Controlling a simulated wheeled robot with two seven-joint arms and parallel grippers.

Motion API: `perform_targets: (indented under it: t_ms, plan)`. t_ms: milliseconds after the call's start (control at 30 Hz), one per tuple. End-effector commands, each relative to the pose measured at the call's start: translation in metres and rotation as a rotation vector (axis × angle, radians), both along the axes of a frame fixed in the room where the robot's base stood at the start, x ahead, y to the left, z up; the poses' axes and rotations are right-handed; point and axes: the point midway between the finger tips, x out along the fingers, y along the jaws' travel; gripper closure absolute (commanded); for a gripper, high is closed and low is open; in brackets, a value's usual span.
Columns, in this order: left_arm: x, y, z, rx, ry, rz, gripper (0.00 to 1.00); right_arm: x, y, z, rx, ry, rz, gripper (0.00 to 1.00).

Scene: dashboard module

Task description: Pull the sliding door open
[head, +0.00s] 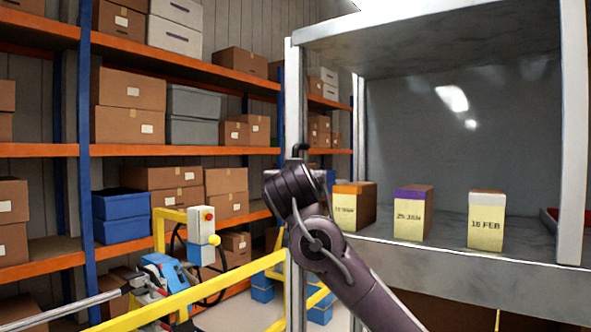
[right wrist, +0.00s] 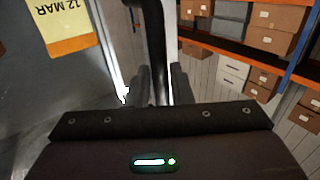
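The cabinet has a pale upright edge (head: 295,95) at its left side in the head view. A dark handle (head: 301,148) shows there, just above my right gripper (head: 289,183). In the right wrist view the dark handle (right wrist: 151,35) runs down between the two fingers of my right gripper (right wrist: 162,80). The fingers stand apart, one on each side of the handle, with a visible gap on the right side. The handle looks close to the left finger; contact is not clear. Any clear pane of the door is hard to make out. My left gripper is not in view.
Date-labelled boxes stand on the cabinet shelf: orange-topped (head: 352,205), purple-topped (head: 412,212) and white-topped (head: 487,220). A storage rack (head: 85,150) with cartons fills the left background. A yellow rail (head: 190,298) crosses low at the left.

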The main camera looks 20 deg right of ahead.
Motion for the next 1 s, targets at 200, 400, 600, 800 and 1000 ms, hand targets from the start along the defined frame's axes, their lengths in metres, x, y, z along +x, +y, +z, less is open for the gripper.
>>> perform_targets:
  t_ms: [200, 400, 600, 800, 1000]
  plan:
    - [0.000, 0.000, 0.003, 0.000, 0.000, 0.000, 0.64, 0.005, -0.001, -0.001, 0.000, 0.000, 0.001, 0.80]
    - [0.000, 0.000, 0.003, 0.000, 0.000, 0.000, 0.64, 0.005, -0.001, -0.001, 0.000, 0.000, 0.001, 0.91]
    - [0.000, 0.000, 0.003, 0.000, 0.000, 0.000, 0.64, 0.005, -0.001, -0.001, 0.000, 0.000, 0.001, 1.00]
    - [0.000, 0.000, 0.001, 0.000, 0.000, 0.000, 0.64, 0.004, -0.002, -0.001, 0.000, 0.000, 0.001, 1.00]
    - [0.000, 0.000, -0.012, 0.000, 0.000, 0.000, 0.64, -0.009, -0.014, -0.005, 0.002, -0.002, 0.000, 1.00]
